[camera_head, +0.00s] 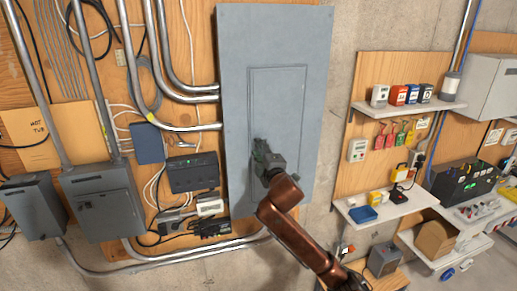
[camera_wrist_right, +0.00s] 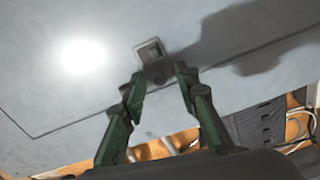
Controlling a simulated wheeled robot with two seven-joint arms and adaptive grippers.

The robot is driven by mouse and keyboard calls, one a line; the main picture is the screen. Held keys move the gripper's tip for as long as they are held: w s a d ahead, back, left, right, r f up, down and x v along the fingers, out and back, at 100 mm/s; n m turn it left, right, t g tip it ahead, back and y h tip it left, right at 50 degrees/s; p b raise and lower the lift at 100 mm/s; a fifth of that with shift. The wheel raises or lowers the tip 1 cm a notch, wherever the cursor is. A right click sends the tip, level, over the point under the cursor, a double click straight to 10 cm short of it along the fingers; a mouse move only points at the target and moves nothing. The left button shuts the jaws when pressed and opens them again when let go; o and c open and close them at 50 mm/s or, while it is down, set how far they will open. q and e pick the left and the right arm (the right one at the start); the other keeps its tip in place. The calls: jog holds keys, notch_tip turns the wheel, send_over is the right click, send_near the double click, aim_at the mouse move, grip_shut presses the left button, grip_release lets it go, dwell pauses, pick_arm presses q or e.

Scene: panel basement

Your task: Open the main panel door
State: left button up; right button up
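The main panel (camera_head: 233,60) is a tall grey metal box on the wall in the middle of the head view. Its inset door (camera_head: 280,105) looks flush and closed. My right gripper (camera_head: 259,148) is in front of the door's lower left part and hides that part of it. In the right wrist view, a small square metal latch (camera_wrist_right: 151,52) stands out from the grey surface. The green fingers of my right gripper (camera_wrist_right: 160,76) are spread, with tips on either side of the latch's lower end; contact cannot be told. My left gripper is not in view.
Conduits (camera_head: 181,62) and smaller grey boxes (camera_head: 103,200) are left of the panel. A shelf (camera_head: 408,106) with small coloured devices and another shelf (camera_head: 385,206) are on the right. Bare wall lies between the panel and the shelves.

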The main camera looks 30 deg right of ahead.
jog(key=shift+c, duration=0.3)
grip_shut()
dwell(0.5)
